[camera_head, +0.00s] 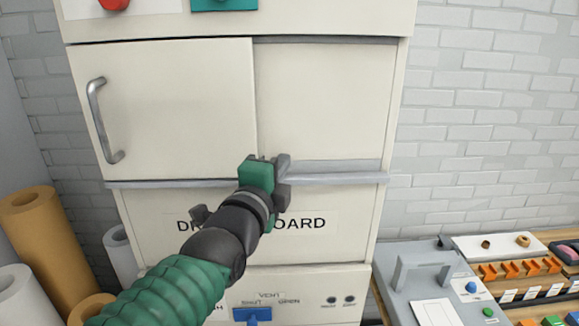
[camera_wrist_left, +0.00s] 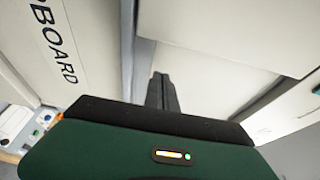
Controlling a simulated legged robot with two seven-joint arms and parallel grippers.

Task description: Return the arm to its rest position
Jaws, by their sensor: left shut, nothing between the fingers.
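My left arm comes in from the lower left in the head view, with a green ribbed sleeve and a dark wrist. My left gripper (camera_head: 283,180) is in front of the cream cabinet (camera_head: 150,222), by the grey rail under its doors. Its fingers are shut and empty. In the left wrist view the dark fingers (camera_wrist_left: 162,92) are together, close to the cabinet front. I cannot tell whether they touch it. The arm covers part of the lettering on the cabinet. My right gripper is not in view.
The cabinet's left door (camera_head: 180,110) has a metal handle (camera_head: 103,120). Brown and white rolls (camera_head: 35,225) stand at the left. A bench at the lower right bears a grey box (camera_head: 415,280) and orange-slotted racks (camera_head: 515,268). A blue lever (camera_head: 252,314) is low on the cabinet.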

